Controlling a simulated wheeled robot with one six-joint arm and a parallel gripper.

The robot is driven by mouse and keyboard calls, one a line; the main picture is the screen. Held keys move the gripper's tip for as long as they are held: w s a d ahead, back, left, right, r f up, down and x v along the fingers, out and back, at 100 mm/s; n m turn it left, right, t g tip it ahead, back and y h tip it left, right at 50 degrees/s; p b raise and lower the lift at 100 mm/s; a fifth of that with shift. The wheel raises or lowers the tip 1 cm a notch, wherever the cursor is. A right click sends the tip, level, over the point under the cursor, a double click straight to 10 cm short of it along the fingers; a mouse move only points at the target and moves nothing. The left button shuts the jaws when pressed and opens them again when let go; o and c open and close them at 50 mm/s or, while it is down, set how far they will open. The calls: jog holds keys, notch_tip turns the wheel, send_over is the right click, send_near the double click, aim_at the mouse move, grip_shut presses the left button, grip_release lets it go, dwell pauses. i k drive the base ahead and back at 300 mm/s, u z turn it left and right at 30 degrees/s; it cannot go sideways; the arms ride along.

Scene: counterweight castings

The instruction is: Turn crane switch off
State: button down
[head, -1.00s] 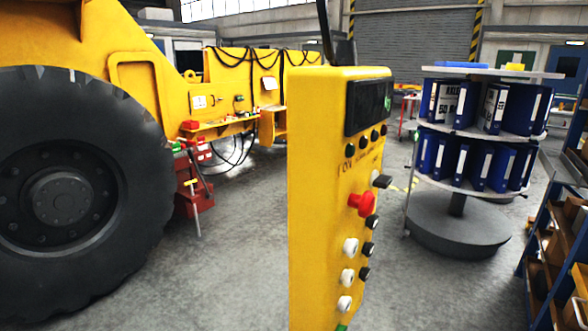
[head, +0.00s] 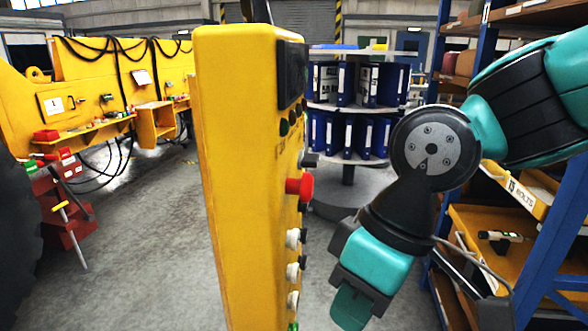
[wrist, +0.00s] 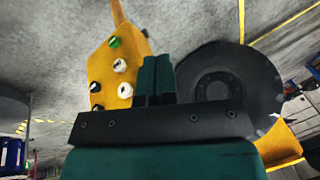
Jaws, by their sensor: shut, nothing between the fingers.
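The yellow crane control box (head: 240,180) hangs upright in the middle of the head view, its button face turned to the right and seen at a steep angle. A small dark switch (head: 309,159) sticks out from that face above the red button (head: 300,187). My gripper (head: 352,306) is right of the box, low, pointing down and apart from it. In the wrist view its teal fingers (wrist: 157,66) are together and empty, beside the box's lower end (wrist: 116,72) with green, white and black buttons. I cannot make out the switch in the wrist view.
White buttons (head: 292,238) line the lower face. A round stand of blue binders (head: 345,135) is behind. A blue-framed shelf (head: 560,240) with bins stands close at right. A yellow machine (head: 110,90) is at left, with open floor (head: 150,260) before it.

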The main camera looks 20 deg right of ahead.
aim_at(311, 160)
jog(key=z, duration=0.55)
jog(key=k, duration=1.3)
jog(key=z, duration=1.2)
jog(key=i, duration=1.25)
jog(key=u, duration=0.8)
jog(key=i, duration=0.65)
jog(key=u, duration=0.7)
